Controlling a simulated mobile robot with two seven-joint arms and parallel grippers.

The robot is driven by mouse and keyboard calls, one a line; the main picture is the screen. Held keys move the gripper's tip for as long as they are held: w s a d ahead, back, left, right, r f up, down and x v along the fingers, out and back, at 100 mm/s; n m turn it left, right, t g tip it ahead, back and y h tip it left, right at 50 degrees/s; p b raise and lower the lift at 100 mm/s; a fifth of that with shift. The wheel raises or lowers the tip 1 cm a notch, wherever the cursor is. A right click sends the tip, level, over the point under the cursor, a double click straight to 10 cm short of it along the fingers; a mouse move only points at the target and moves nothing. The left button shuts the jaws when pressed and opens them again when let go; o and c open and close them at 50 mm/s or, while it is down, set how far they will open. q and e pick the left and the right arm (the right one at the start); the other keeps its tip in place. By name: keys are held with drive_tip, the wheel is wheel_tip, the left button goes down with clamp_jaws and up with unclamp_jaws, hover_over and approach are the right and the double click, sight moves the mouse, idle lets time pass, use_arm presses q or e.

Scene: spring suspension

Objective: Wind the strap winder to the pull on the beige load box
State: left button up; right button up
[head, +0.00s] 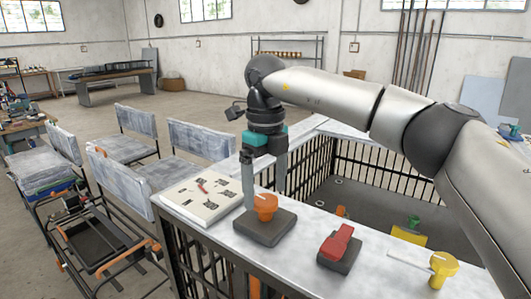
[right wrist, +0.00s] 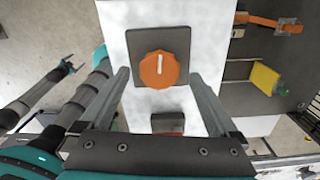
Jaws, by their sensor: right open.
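An orange knob (head: 265,207), which looks like the winder, stands on a dark square plate (head: 262,228) on the pale counter top. In the right wrist view the knob (right wrist: 160,69) has a ribbed edge and a pale pointer mark on its face. My right gripper (head: 264,197) points down over it, open, with one finger on each side of the knob.
A red lever (head: 338,243) on a dark base and a yellow knob (head: 442,268) stand farther right on the counter. A printed board (head: 203,198) lies to the left. Behind is a railed pit with a yellow block (head: 409,236). Chairs and a cart stand left.

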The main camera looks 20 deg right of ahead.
sight(265, 199)
wheel_tip(265, 199, up, 14)
drive_tip(key=p, duration=0.1)
idle(1.6)
